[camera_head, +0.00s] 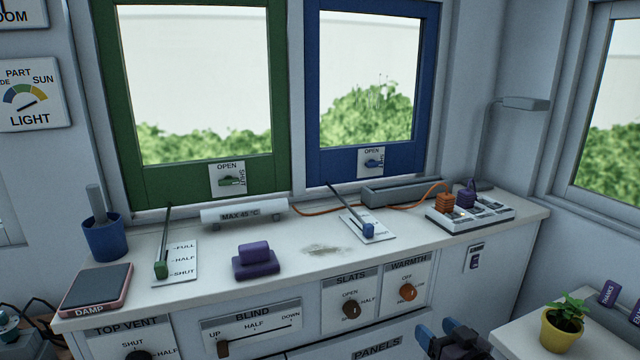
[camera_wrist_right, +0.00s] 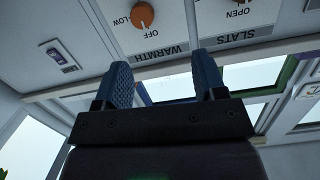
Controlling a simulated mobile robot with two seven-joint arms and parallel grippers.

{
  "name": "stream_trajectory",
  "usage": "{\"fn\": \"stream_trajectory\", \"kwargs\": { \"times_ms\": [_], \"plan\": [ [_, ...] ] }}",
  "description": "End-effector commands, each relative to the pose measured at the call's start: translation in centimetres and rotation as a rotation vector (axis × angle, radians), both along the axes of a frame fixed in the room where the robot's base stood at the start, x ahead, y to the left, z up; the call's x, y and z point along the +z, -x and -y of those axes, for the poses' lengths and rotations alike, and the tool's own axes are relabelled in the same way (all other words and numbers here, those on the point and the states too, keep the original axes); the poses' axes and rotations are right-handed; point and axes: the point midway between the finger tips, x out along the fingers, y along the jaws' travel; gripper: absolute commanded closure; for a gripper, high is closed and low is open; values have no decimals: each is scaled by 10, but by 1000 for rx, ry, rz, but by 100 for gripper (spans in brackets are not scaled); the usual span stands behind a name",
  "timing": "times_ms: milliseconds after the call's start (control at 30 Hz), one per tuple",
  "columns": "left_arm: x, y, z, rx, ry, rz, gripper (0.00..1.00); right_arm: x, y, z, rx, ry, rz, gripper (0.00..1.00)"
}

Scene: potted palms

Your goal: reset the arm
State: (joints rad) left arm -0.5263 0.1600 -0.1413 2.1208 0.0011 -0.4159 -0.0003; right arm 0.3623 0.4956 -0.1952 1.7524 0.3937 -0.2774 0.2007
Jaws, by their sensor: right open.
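My right gripper (camera_head: 437,328) shows at the bottom edge of the head view, right of centre, with blue pads on a dark body. It is in front of the cabinet, below the worktop and the orange warmth knob (camera_head: 407,292). In the right wrist view the gripper (camera_wrist_right: 162,72) has its two blue fingers spread apart with nothing between them. The warmth knob also shows in the wrist view (camera_wrist_right: 143,14), beyond the fingers. My left gripper is in neither view.
The white worktop (camera_head: 410,262) carries a purple block (camera_head: 255,262), sliders, a blue pot (camera_head: 103,240) and a socket strip with orange and purple plugs. A yellow potted plant (camera_head: 562,328) stands on a lower surface to the right of my right gripper. Green and blue windows stand behind.

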Motion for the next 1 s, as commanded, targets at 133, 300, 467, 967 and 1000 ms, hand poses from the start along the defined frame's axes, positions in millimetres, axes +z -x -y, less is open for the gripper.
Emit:
{"fn": "stream_trajectory", "kwargs": {
  "times_ms": [133,300,467,967,1000],
  "plan": [
    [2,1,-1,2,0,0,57,-7,32,-3,-13,93,1,36],
    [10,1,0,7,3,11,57,-24,79,-3,-39,189,-25,36],
    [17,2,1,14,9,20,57,-42,135,2,-80,263,-78,36],
    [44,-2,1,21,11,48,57,-91,314,22,-233,274,-348,36],
    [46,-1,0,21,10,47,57,-95,325,23,-240,270,-371,36]
  ]
}}
